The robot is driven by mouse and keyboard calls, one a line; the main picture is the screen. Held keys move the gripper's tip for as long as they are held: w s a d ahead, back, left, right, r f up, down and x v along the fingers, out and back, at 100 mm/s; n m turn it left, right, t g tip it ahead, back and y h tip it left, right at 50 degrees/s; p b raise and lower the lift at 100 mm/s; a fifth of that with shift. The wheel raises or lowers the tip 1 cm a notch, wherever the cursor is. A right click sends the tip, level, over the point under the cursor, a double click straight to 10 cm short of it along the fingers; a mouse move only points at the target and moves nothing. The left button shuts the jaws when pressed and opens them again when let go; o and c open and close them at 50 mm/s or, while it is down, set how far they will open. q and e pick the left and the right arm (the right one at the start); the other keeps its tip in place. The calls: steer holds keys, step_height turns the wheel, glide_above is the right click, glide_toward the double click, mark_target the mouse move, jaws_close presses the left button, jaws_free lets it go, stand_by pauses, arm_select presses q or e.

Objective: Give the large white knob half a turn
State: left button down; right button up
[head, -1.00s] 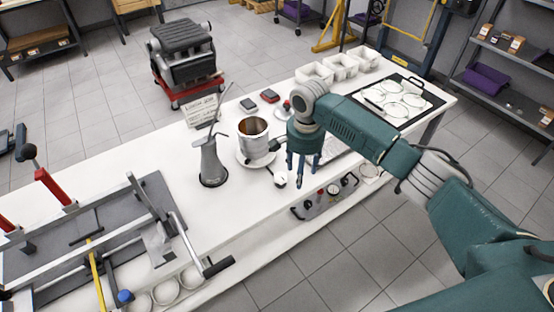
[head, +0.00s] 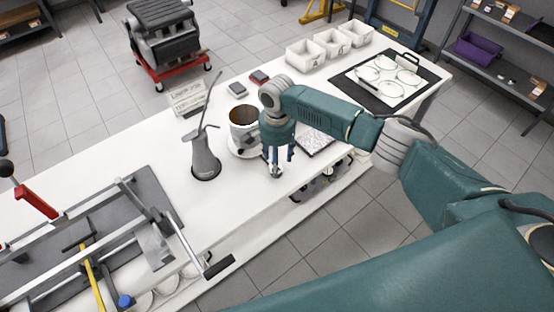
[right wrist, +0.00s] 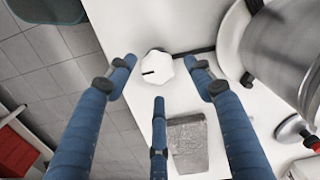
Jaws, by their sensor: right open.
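The large white knob (right wrist: 157,67) shows from above in the right wrist view, with a dark pointer line on its left part. It sits by the bench's front edge, and in the head view the gripper partly hides it (head: 275,173). My right gripper (head: 278,158) points down at the knob in the head view. In the right wrist view its three blue fingers (right wrist: 159,80) are spread around and above the knob, with nothing held. I cannot tell whether any fingertip touches it. My left gripper is not in view.
A metal pot (head: 245,140) stands close behind the knob, and it also fills the upper right of the wrist view (right wrist: 288,50). A grey oil can (head: 204,162) stands to the left. A grey block (right wrist: 187,143) lies near the fingers. White bins (head: 305,55) stand farther back.

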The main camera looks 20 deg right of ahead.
steer(key=shift+s+f, duration=0.1)
steer(key=shift+f, duration=0.5)
steer(key=c, duration=1.1)
steer(key=shift+r+n, duration=0.15)
steer(key=shift+n, duration=0.25)
